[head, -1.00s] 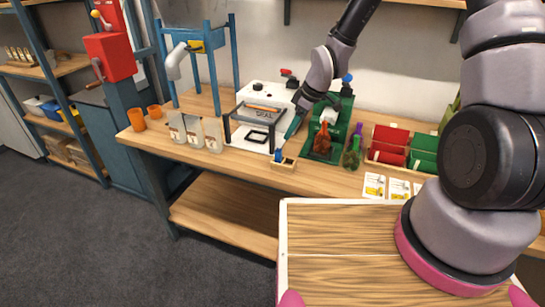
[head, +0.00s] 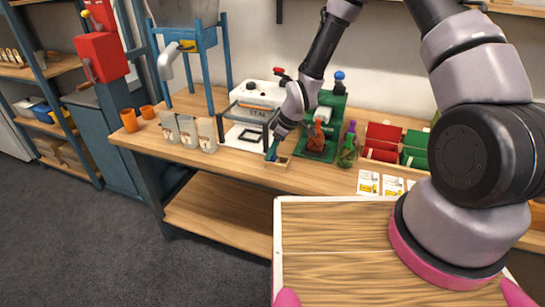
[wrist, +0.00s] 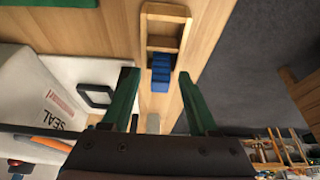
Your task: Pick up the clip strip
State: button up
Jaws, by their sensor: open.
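The blue clip strip (wrist: 160,68) shows ridged at the near end of a small wooden tray (wrist: 181,32) in the wrist view. In the head view the tray (head: 281,165) stands at the bench's front edge, with the strip largely hidden by my gripper. My gripper (wrist: 157,75) is open, with one green finger on each side of the strip's line in the wrist view. Nothing is between the fingers that I can see as held. In the head view my gripper (head: 271,151) points down at the tray; whether it touches the strip cannot be told.
The white sealer (head: 246,115) stands left and behind the tray. The green machine (head: 322,130) and a bottle (head: 347,152) stand to the right. Clear bags (head: 188,131) and orange cups (head: 130,120) are farther left. White cards (head: 368,183) lie right on the bench.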

grip_shut()
jog(key=shift+r, duration=0.1)
